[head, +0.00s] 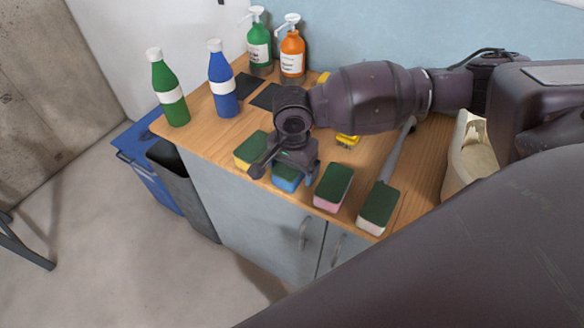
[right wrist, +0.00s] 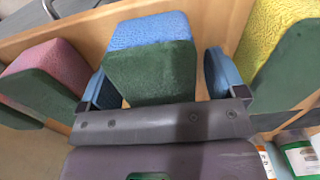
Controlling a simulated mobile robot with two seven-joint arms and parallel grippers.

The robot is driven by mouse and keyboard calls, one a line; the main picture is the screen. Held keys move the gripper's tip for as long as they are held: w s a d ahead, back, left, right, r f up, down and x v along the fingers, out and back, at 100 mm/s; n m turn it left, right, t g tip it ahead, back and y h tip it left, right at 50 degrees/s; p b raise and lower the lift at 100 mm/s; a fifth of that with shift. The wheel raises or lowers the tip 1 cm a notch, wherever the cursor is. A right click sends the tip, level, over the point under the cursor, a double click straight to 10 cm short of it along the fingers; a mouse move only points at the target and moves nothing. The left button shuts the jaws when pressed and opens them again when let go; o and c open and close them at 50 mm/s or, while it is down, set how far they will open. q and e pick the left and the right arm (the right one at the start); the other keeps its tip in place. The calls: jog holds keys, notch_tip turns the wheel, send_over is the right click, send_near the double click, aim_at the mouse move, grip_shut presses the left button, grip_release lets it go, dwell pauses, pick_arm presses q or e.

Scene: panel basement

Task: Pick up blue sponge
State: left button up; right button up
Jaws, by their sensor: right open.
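The blue sponge (head: 286,178) has a dark green scouring top and sits near the front edge of the wooden counter, partly hidden under my right gripper (head: 284,172). In the right wrist view the blue sponge (right wrist: 152,62) lies between the two open fingers of my right gripper (right wrist: 160,80), one finger on each side. I cannot tell whether either finger touches it. My left gripper is not in view.
A yellow sponge (head: 250,150) is left of the blue one; a pink sponge (head: 333,187) and a white sponge (head: 378,207) are to its right. Bottles (head: 222,80) and pump dispensers (head: 292,52) stand farther back. Bins (head: 180,180) stand beside the counter (head: 205,135).

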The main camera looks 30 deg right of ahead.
jog(key=c, duration=0.9)
jog(key=shift+c, duration=0.4)
jog(key=shift+r, duration=0.1)
notch_tip(320, 180, up, 20)
jog(key=p, duration=0.3)
